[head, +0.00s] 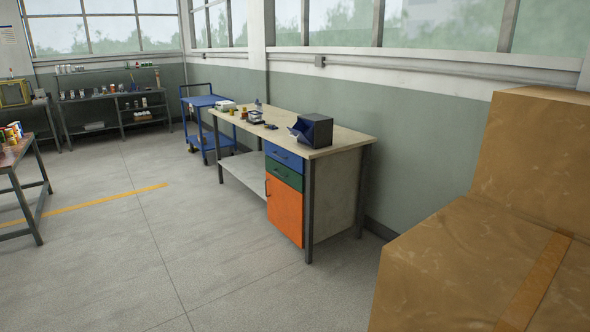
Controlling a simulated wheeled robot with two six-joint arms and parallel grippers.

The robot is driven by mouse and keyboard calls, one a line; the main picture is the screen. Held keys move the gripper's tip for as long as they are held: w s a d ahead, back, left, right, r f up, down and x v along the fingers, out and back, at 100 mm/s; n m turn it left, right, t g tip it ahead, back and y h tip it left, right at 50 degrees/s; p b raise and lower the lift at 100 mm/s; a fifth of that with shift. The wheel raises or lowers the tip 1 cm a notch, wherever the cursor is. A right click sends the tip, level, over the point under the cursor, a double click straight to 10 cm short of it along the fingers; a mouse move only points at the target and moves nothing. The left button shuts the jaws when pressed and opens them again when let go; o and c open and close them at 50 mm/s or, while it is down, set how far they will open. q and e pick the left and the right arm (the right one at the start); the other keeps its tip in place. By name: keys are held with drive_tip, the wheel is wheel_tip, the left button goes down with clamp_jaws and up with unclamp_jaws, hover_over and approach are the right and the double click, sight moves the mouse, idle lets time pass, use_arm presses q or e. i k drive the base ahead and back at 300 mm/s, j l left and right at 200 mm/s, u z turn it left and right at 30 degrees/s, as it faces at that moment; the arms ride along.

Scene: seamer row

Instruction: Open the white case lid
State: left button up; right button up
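A small white, box-like object (225,105) lies at the far left end of the workbench top (345,142). It is the only white case-like thing I make out on the bench, and it is too small to tell whether its lid is open or shut. Neither of my grippers shows in the head view. The bench stands well ahead of me, across open floor.
Stacked cardboard boxes (450,262) fill the right foreground. The bench also holds a dark blue bin (318,130) and small items. A blue cart (203,101) stands beyond it. Another table (14,155) is at the left. The grey floor (130,240) between is clear.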

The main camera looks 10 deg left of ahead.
sight(224, 105)
drive_tip(key=i+j+u, duration=0.35)
drive_tip(key=i, duration=0.15)
drive_tip(key=i+j+u, duration=0.3)
drive_tip(key=i, duration=0.25)
drive_tip(key=i+u, duration=0.35)
drive_tip(key=i, duration=3.65)
